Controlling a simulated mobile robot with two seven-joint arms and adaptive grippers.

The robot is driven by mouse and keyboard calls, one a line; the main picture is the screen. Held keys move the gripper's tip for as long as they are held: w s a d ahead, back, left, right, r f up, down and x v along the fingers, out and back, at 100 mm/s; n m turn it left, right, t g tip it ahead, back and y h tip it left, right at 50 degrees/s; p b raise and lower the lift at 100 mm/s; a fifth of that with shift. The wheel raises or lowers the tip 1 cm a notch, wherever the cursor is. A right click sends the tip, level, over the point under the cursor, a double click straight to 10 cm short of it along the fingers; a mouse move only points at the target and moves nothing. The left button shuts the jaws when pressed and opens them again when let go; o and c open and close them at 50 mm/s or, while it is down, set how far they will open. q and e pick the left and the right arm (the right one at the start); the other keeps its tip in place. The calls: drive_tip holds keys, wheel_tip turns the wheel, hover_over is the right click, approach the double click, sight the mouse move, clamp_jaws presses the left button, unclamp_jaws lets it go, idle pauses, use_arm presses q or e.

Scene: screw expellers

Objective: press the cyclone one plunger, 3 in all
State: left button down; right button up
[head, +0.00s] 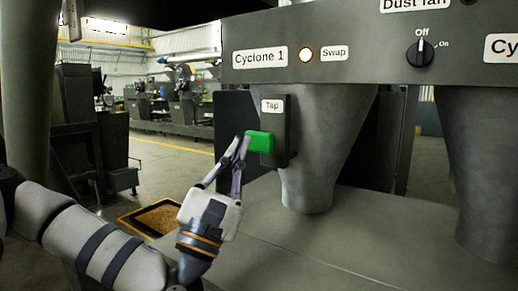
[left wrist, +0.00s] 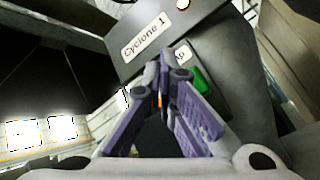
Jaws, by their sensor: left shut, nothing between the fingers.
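The cyclone one plunger (head: 260,141) is a green block on a dark plate labelled "Tap" (head: 272,106), on the left side of the grey cyclone cone (head: 318,150). Above it is the "Cyclone 1" label (head: 260,57). My left gripper (head: 241,142) is shut and empty, its fingertips at the plunger's left end. I cannot tell whether they touch it. In the left wrist view the plunger (left wrist: 202,81) shows just right of the shut fingers (left wrist: 164,65), partly hidden by them. My right gripper is not in view.
A lit lamp (head: 306,54) labelled "Swap" sits beside the Cyclone 1 label. A dust fan knob (head: 420,53) points to Off. A second cone (head: 480,170) stands at the right. A flat grey surface (head: 330,240) lies below the cones. A brown-filled floor tray (head: 157,217) is at the left.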

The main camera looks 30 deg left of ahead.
sight(259, 134)
use_arm(q)
drive_tip(key=shift+w+d, duration=0.1)
drive_tip(key=shift+w, duration=1.05)
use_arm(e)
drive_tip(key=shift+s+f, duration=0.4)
use_arm(q)
drive_tip(key=shift+w+b, duration=0.35)
drive_tip(key=shift+w, duration=0.1)
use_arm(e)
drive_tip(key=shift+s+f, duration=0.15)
use_arm(q)
drive_tip(key=shift+w+d+b, duration=0.15)
drive_tip(key=shift+w+b, duration=0.25)
drive_tip(key=shift+w, duration=0.7)
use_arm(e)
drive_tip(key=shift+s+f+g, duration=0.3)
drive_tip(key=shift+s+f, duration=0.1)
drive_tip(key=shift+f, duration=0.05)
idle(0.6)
use_arm(q)
drive_tip(key=shift+s+r, duration=0.1)
drive_tip(key=shift+s, duration=0.05)
drive_tip(key=shift+s+p, duration=0.5)
drive_tip(key=shift+s, duration=0.9)
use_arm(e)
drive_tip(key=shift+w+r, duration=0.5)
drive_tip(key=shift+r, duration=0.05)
